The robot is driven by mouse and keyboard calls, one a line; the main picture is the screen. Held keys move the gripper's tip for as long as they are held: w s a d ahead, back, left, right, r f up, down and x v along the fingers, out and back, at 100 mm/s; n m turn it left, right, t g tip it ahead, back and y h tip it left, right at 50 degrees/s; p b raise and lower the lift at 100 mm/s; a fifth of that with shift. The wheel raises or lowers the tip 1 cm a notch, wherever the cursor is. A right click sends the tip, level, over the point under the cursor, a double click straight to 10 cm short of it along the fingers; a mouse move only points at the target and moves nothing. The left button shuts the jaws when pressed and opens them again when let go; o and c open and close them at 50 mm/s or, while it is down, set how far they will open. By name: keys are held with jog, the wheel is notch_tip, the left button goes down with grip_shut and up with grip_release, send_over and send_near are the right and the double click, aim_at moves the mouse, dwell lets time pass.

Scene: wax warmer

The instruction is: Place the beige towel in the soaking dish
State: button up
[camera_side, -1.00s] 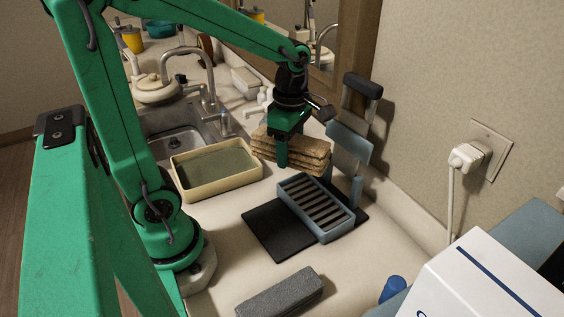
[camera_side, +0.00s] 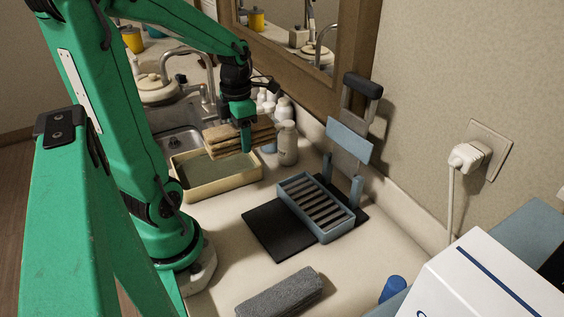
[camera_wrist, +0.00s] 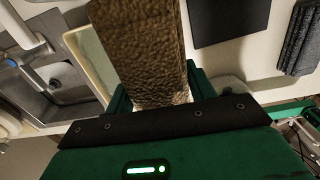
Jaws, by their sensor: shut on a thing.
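The beige towel (camera_side: 232,135) is a folded, layered brown-tan stack, held level in my gripper (camera_side: 246,140). My gripper is shut on it, with one green finger showing on its near side. The towel is above the back right part of the soaking dish (camera_side: 222,184), a cream rectangular tray with greenish liquid. A gap between towel and dish is hard to judge. In the wrist view the towel (camera_wrist: 150,50) fills the upper middle, between the green jaws, and the dish's cream rim (camera_wrist: 90,65) shows to its left.
A blue slatted rack (camera_side: 318,208) stands on a black mat (camera_side: 268,235). A grey folded towel (camera_side: 280,293) lies at the front. Pale bottles (camera_side: 287,143) stand just right of the held towel. The sink and faucet (camera_side: 205,80) are behind the dish.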

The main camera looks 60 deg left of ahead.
jog(key=shift+f, duration=1.65)
jog(key=shift+a, duration=0.1)
send_over(217, 172)
notch_tip(217, 172, down, 7)
jog(key=shift+f, duration=2)
jog(key=o, duration=1)
jog(key=shift+f, duration=0.1)
jog(key=shift+o, duration=0.2)
